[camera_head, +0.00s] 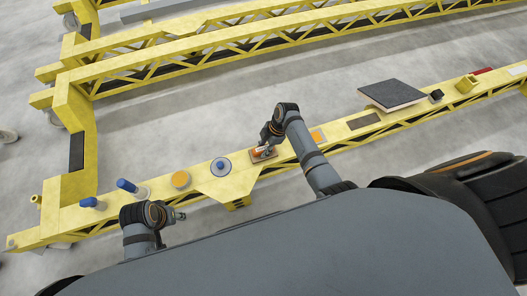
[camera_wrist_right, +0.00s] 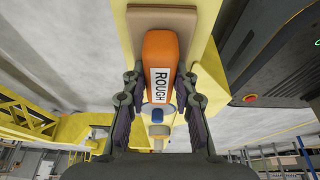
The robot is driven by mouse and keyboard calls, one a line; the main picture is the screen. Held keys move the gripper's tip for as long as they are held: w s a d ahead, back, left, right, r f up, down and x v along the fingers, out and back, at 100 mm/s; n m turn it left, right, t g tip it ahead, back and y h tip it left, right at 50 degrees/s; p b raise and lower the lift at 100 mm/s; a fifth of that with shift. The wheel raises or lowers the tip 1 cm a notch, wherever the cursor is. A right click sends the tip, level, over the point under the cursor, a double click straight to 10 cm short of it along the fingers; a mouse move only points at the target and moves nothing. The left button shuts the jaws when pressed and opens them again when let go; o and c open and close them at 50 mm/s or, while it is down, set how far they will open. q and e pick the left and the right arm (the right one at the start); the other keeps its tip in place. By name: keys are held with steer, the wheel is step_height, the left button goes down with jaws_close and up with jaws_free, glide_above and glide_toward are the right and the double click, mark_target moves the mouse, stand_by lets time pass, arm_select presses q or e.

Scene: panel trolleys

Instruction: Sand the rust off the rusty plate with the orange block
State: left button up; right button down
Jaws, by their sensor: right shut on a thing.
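The orange block (camera_wrist_right: 160,58), labelled "ROUGH", is between the fingers of my right gripper (camera_wrist_right: 160,82), which is shut on it. In the head view my right gripper (camera_head: 265,146) is low over a brown plate (camera_head: 257,158) on the yellow beam, and hides part of it. A flat tan-brown piece (camera_wrist_right: 162,9) shows beyond the block in the right wrist view, apparently that plate. I cannot tell whether block and plate touch. My left gripper (camera_head: 180,215) is near the beam's front edge, apart from the plate; its jaws are too small to read.
The yellow beam (camera_head: 215,185) also bears a blue-knobbed disc (camera_head: 221,167), an orange disc (camera_head: 181,180), blue-topped pieces (camera_head: 127,185), an orange square (camera_head: 318,135) and a dark-topped board (camera_head: 392,95). More yellow frames (camera_head: 160,55) stand behind, across open grey floor.

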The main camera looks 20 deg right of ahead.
mark_target(261, 149)
steer(key=shift+s+d+f, duration=0.1)
steer(key=shift+s+f, duration=0.25)
steer(key=shift+s, duration=0.05)
steer(key=shift+r+p, duration=0.5)
steer(key=shift+p, duration=0.15)
steer(key=r+p, duration=0.3)
steer(key=shift+w+r+p, duration=0.2)
steer(key=shift+p, duration=0.15)
steer(key=shift+f, duration=0.1)
steer(key=shift+w, duration=0.1)
